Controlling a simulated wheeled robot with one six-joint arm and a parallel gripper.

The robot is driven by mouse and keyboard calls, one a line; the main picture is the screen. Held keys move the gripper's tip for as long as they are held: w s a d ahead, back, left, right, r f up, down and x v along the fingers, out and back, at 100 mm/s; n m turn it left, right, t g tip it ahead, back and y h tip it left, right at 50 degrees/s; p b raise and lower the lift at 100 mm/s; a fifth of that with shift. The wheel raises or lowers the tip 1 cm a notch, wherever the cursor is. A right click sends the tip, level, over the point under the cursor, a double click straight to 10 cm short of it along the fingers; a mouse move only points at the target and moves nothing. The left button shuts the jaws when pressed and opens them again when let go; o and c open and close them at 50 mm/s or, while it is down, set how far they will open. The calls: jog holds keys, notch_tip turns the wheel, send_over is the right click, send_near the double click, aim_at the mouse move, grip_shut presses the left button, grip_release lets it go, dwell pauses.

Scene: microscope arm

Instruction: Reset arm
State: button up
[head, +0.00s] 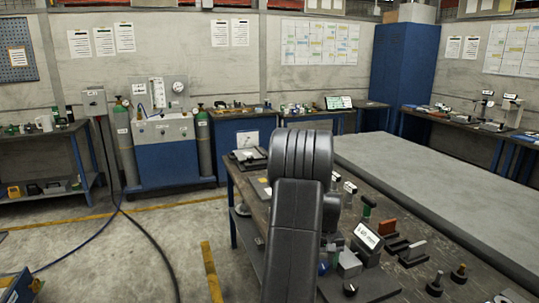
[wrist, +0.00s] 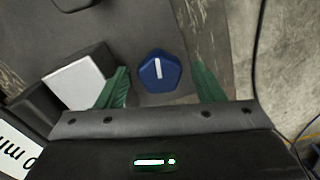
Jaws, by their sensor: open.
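My own dark arm stands in the middle of the head view and hides part of the workbench (head: 252,200); my gripper cannot be made out there. In the wrist view my gripper (wrist: 163,82) is open, with its two green fingers apart. A blue knob with a white stripe (wrist: 160,72) shows between the fingers, on a dark grey surface. I cannot tell how far below the fingertips it lies. A white-topped grey block (wrist: 78,80) is left of the left finger. No microscope arm can be clearly made out.
A display reading in mm (head: 367,236) stands on the bench, with a green-handled piece (head: 368,203), a red block (head: 387,227) and dark knobs (head: 435,284) around it. A large grey slab (head: 430,190) lies behind. The floor at left has cables (head: 150,240).

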jog(key=m, duration=0.5)
jog(key=shift+p, duration=0.4)
jog(key=m+p, duration=0.1)
jog(key=m, duration=0.5)
jog(key=shift+w+r+m, duration=0.1)
jog(key=shift+r+m, duration=0.2)
jog(key=shift+r, duration=1)
jog(key=shift+r, duration=0.1)
